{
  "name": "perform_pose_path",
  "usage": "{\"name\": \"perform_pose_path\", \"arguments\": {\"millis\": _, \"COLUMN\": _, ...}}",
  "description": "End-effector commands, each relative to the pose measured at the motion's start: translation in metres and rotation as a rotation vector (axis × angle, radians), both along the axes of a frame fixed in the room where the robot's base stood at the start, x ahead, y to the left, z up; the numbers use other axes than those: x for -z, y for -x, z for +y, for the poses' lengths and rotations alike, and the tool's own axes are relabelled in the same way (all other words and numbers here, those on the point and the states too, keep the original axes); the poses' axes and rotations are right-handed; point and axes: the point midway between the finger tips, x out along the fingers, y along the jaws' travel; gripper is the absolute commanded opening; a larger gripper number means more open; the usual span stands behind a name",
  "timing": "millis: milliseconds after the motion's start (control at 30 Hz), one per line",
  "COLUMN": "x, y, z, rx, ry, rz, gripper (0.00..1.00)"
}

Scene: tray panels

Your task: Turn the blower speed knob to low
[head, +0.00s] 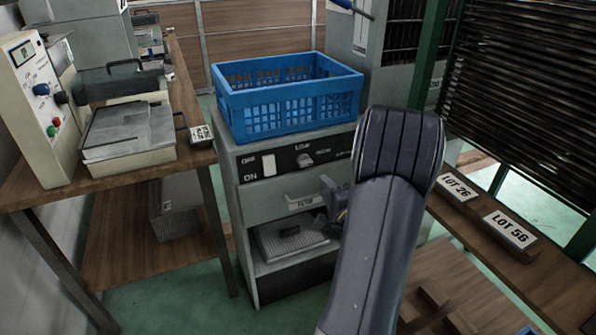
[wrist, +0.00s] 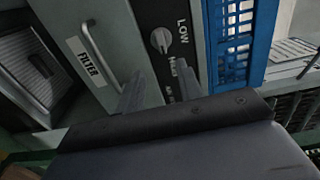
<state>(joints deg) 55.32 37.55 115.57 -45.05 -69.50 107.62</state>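The blower speed knob (head: 305,160) is a small grey knob on the black control strip of a grey cabinet. The word LOW is printed above it and another label to its right in the head view. In the wrist view the knob (wrist: 160,40) is in clear sight with LOW beside it; I cannot tell for certain which mark it points at. My gripper (wrist: 157,78) is open and empty, its two fingers spread apart just short of the knob, not touching it. In the head view my arm hides most of the gripper and the strip's right end.
A blue crate (head: 290,105) stands on top of the cabinet (head: 236,205), just above the strip. A white OFF/ON switch (head: 269,165) sits left of the knob. A FILTER drawer handle (head: 304,196) projects below. A shelf with LOT plates (head: 510,229) is to the right.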

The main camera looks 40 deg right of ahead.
Motion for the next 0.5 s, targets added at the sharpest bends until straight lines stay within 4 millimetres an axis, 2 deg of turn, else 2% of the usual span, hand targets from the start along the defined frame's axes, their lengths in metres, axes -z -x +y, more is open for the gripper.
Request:
{"name": "perform_pose_path", "arguments": {"millis": 167, "x": 0.001, "y": -0.01, "z": -0.003, "rx": -0.009, "ry": -0.016, "rz": -0.02, "gripper": 0.35}}
{"name": "perform_pose_path", "arguments": {"millis": 500, "x": 0.001, "y": -0.071, "z": -0.017, "rx": -0.008, "ry": -0.013, "rz": -0.019, "gripper": 0.35}}
